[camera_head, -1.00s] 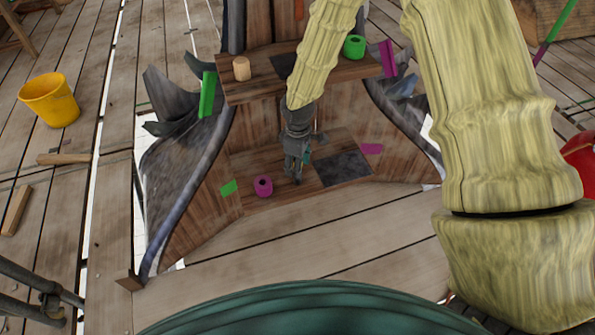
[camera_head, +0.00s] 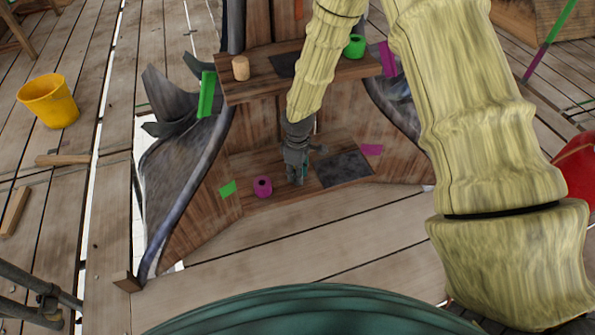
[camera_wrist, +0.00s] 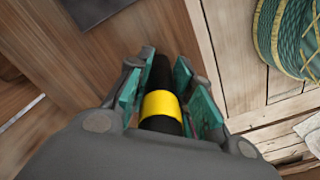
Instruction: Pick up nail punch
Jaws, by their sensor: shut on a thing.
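The nail punch (camera_wrist: 160,104), dark with a yellow band, stands between the teal pads of my gripper (camera_wrist: 168,95) in the wrist view. The pads are closed in on both sides of it, and its far end points away from the palm. In the head view my gripper (camera_head: 297,178) is over the lower wooden shelf (camera_head: 225,205), between a magenta ring and a dark square. The punch is hidden there by my fingers. I cannot tell whether it still touches the shelf.
The magenta ring (camera_head: 262,186) is close to the left of my gripper, and the dark square (camera_head: 344,168) lies to its right. The upper shelf (camera_head: 235,92) juts out above, with a wooden cylinder (camera_head: 241,68) and a green ring (camera_head: 354,46). Planks in front are clear.

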